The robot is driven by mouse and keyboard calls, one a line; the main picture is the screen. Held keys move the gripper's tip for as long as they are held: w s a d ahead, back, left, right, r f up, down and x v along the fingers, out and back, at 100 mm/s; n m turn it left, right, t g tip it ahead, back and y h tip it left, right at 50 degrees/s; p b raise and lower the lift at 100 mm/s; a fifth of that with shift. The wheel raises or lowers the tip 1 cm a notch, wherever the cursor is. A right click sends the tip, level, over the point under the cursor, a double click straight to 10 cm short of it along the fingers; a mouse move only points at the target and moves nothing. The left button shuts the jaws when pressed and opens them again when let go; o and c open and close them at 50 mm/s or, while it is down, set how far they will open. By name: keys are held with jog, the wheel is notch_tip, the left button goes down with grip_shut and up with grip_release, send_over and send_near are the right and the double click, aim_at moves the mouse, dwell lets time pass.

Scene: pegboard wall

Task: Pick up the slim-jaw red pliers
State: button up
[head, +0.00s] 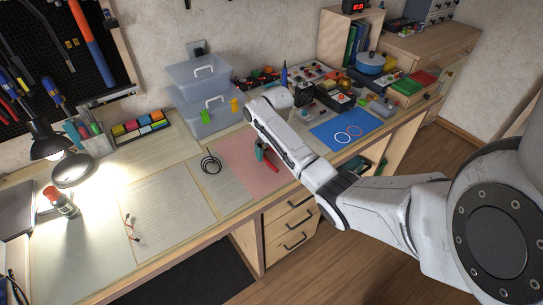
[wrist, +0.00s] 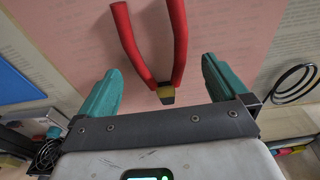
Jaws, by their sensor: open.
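The red pliers (wrist: 178,45) lie on a pink sheet (wrist: 215,18), handles spread and pointing up the wrist picture. Their short yellowish-dark jaws are at the lower end. My gripper (wrist: 161,66) is open, with one teal finger on each side of the pliers and a gap to each. Nothing is held. In the head view the red handles (head: 272,162) show beside my gripper (head: 262,150), over the pink sheet. My arm hides part of that area. I cannot tell how high the fingers are above the sheet.
A black cable coil (head: 211,164) lies left of the pink sheet. Stacked clear bins (head: 201,95) stand behind it. A blue mat (head: 345,130) with two rings lies to the right, and several tools and boxes crowd the back right. Papers cover the left bench.

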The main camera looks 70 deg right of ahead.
jog(key=shift+d+f, duration=0.1)
jog(key=shift+f, duration=0.7)
jog(key=shift+c, duration=0.2)
jog(key=c, duration=1.4)
jog(key=shift+o, duration=0.2)
jog(key=shift+w+r, duration=0.1)
jog(key=shift+r, duration=0.05)
jog(key=shift+r, duration=0.55)
jog(key=s+a+r+p, duration=0.4)
jog(key=s+a+r, duration=0.3)
jog(key=s+r, duration=0.4)
jog(key=shift+s+a+r+p, duration=0.15)
jog(key=shift+s+r+p, duration=0.2)
jog(key=shift+s, duration=0.15)
